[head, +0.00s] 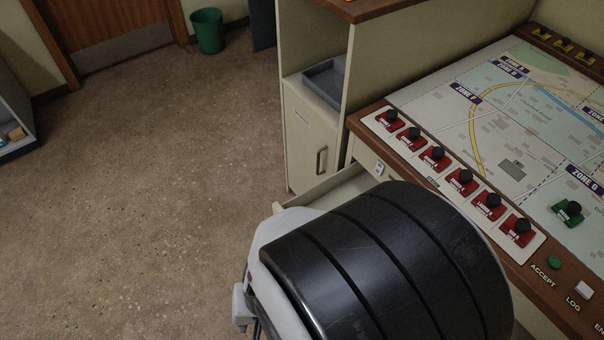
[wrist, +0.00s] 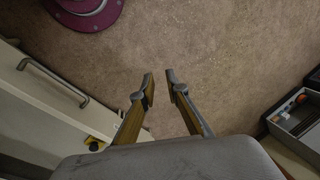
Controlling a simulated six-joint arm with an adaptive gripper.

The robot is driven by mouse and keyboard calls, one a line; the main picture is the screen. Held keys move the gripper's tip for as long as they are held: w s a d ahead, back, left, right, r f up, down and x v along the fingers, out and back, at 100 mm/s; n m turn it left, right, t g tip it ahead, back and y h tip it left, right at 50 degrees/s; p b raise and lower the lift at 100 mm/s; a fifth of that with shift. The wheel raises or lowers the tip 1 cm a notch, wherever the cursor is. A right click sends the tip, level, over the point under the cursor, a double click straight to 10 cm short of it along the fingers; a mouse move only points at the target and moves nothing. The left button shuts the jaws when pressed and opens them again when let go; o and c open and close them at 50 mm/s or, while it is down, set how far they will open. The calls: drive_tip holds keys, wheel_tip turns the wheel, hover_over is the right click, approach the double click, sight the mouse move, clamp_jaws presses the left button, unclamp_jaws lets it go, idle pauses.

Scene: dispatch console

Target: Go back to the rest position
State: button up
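My gripper (wrist: 160,80) shows in the wrist view with its two fingertips apart and nothing between them. It hangs above the brown speckled floor (wrist: 225,55). In the head view, my own large black and light-grey arm link fills the lower middle, and the gripper itself cannot be seen there.
In the head view, the map console (head: 430,98) stands right, with several red black-knobbed pieces (head: 461,183) along its edge. An open drawer (head: 330,186) is partly hidden. The wrist view shows a handled panel (wrist: 30,95), an open grey-edged drawer (wrist: 284,128) and a purple round object (wrist: 90,20).

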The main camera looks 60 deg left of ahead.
drive_tip(key=w+d+r+m+t, duration=0.1)
drive_tip(key=w+d+r+m, duration=0.2)
drive_tip(key=w+d+r, duration=1.4)
drive_tip(key=w+d+r+m+t, duration=0.2)
drive_tip(key=d+r+m, duration=0.1)
drive_tip(key=d, duration=0.5)
drive_tip(key=w+d+r+m+t, duration=0.2)
drive_tip(key=d+r, duration=0.4)
drive_tip(key=d, duration=0.3)
drive_tip(key=w+d+r+m+t+h, duration=0.1)
drive_tip(key=w+d+r+m+t, duration=0.2)
drive_tip(key=d, duration=0.5)
drive_tip(key=shift+w+d+r+m, duration=0.3)
drive_tip(key=shift+w+r+m, duration=0.3)
drive_tip(key=shift+r, duration=0.65)
